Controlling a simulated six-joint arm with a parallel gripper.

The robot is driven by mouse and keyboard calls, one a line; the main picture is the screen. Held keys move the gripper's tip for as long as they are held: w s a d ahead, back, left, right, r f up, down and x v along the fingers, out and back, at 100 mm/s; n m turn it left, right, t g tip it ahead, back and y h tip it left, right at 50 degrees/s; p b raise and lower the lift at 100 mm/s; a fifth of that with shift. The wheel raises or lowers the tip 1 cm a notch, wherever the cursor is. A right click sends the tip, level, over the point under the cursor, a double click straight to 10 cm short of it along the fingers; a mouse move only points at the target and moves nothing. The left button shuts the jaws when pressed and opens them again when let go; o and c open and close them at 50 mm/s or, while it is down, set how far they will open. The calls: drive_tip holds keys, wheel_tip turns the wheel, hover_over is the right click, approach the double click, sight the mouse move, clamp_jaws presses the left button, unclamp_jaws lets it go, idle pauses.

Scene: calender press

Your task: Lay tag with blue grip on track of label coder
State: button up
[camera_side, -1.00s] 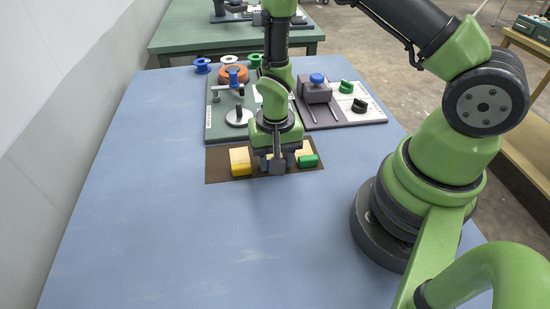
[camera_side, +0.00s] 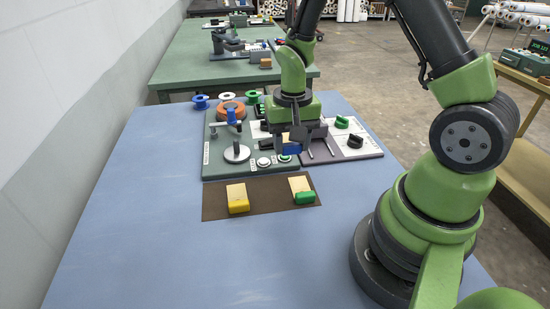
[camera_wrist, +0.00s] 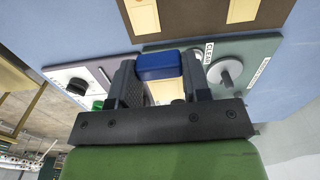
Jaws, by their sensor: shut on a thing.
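The tag with blue grip is held in my gripper (camera_side: 292,150); its blue grip (camera_side: 292,149) faces the side camera. In the wrist view the blue grip (camera_wrist: 158,65) sits between the two fingers, with the cream tag plate (camera_wrist: 166,92) partly visible behind it. The tag is above the boards, around the seam between the green board (camera_side: 214,169) and the grey-purple board (camera_side: 340,155). Two dark rods (camera_side: 329,143) show on the grey-purple board beside my gripper.
A brown mat (camera_side: 265,201) holds a tag with yellow grip (camera_side: 238,205) and a tag with green grip (camera_side: 304,197). A grey disc with a post (camera_side: 237,153), an orange ring (camera_side: 231,110), several spools and black knobs (camera_side: 355,141) stand on or by the boards. The front of the blue table is clear.

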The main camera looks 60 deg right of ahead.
approach(325, 161)
drive_tip(key=shift+w+a+f, duration=0.15)
drive_tip(key=shift+a+f, duration=0.05)
drive_tip(key=shift+d+f, duration=0.2)
drive_tip(key=shift+f, duration=1.85)
drive_tip(key=shift+f, duration=0.15)
drive_tip(key=shift+f, duration=0.55)
drive_tip(key=shift+f, duration=0.65)
idle(0.4)
